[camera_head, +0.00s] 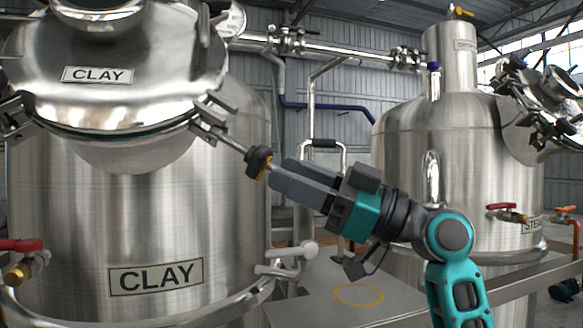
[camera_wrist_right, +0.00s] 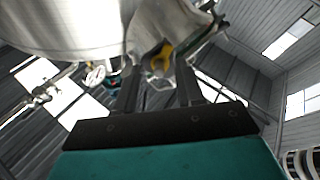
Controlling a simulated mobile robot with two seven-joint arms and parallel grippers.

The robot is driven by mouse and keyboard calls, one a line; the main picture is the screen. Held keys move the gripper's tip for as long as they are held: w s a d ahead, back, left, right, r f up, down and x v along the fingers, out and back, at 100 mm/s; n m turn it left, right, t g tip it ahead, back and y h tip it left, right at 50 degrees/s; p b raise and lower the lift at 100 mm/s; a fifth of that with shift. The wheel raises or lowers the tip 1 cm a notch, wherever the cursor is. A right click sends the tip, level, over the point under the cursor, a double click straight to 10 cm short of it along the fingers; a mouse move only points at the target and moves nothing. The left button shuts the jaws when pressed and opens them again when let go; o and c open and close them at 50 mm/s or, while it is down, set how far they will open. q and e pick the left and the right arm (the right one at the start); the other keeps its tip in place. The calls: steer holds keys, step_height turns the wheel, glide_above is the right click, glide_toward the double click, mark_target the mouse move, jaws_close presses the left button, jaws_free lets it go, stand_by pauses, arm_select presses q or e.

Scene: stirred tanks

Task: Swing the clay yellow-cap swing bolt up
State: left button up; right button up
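The clay tank (camera_head: 60,210) stands at the left with its domed lid (camera_head: 130,100) labelled CLAY. A swing bolt (camera_head: 230,142) slants down and right from the bracket at the lid's right rim. Its black-and-yellow cap (camera_head: 258,161) is at the lower end. My right gripper (camera_head: 276,181) points left at the cap, its fingertips just beside it. In the right wrist view the fingers are apart, and the yellow of the cap (camera_wrist_right: 162,57) shows in line with the gap, around the fingertips' level. I cannot tell whether they touch it. My left gripper is not in view.
A second steel tank (camera_head: 405,150) stands at the right, with a red-handled valve (camera_head: 507,212). A white-handled valve (camera_head: 290,252) sits below my right gripper. Another red-handled valve (camera_head: 22,246) is at the lower left. A platform (camera_head: 330,305) with a yellow ring lies below.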

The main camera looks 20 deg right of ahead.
steer(key=shift+w+a+r, duration=0.1)
steer(key=shift+w+a, duration=0.1)
steer(key=shift+a, duration=0.15)
steer(key=shift+c, duration=0.2)
jaws_close()
stand_by(1.0)
